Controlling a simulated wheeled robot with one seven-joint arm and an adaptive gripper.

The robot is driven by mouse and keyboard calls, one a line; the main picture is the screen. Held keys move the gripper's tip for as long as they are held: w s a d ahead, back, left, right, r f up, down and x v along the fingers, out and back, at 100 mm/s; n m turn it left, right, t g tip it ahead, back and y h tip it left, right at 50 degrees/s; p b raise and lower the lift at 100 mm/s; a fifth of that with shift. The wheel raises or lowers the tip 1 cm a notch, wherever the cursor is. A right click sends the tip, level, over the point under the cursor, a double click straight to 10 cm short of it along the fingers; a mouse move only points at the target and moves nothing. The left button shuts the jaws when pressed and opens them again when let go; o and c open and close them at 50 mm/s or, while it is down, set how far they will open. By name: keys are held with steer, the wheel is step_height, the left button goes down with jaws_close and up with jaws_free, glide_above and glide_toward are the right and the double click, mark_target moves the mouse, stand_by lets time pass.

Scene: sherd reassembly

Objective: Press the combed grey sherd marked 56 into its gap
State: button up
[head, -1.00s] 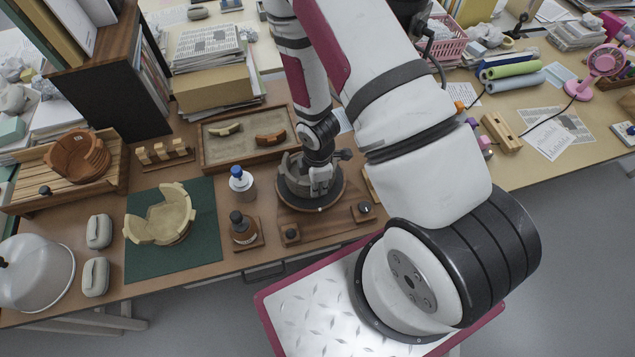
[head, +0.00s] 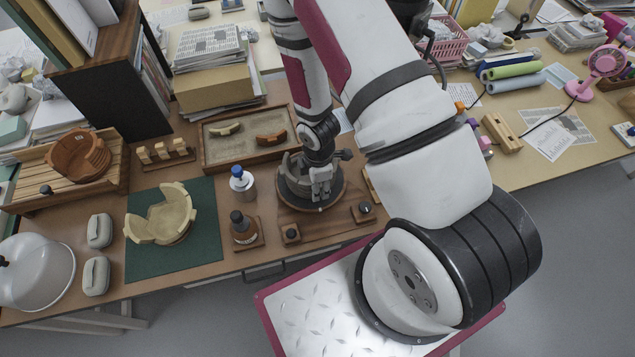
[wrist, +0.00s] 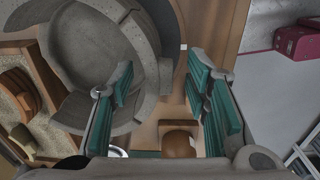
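The grey pot (head: 291,172) stands on a round turntable (head: 297,204), partly hidden behind my gripper (head: 321,190). In the wrist view, the pot (wrist: 75,45) fills the upper left, seen from above. My gripper (wrist: 163,105) has its two teal-padded fingers spread wide apart. The left finger is over the pot's inside and the right finger is outside its wall. A thick piece of grey wall (wrist: 150,78) lies between them, apart from the right pads. I cannot make out the mark 56, or tell whether this piece is the sherd.
A sand tray (head: 210,158) with a cream and an orange-brown sherd lies behind. A cream pot (head: 165,222) sits on a green mat (head: 200,257).

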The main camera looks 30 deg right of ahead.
step_height(320, 180, up, 12)
steer(key=shift+s, duration=0.15)
stand_by(0.7)
stand_by(0.4)
steer(key=w+d+r+m+t+h+b, duration=0.1)
steer(key=w+r+m+b, duration=0.2)
steer(key=r, duration=0.6)
steer(key=w+d+r+m+t+b, duration=0.1)
steer(key=w+r+m+t, duration=0.15)
steer(key=r+m, duration=0.45)
steer(key=s+a+r+m+t+b, duration=0.1)
steer(key=s+a+r+m, duration=0.1)
steer(key=s+r, duration=0.2)
steer(key=s+a+r+m+y+b, duration=0.1)
steer(key=s+r+m+b, duration=0.1)
steer(key=r, duration=0.8)
steer(key=shift+s+a+m+t, duration=0.4)
steer(key=shift+s+m, duration=0.4)
steer(key=shift+s, duration=0.25)
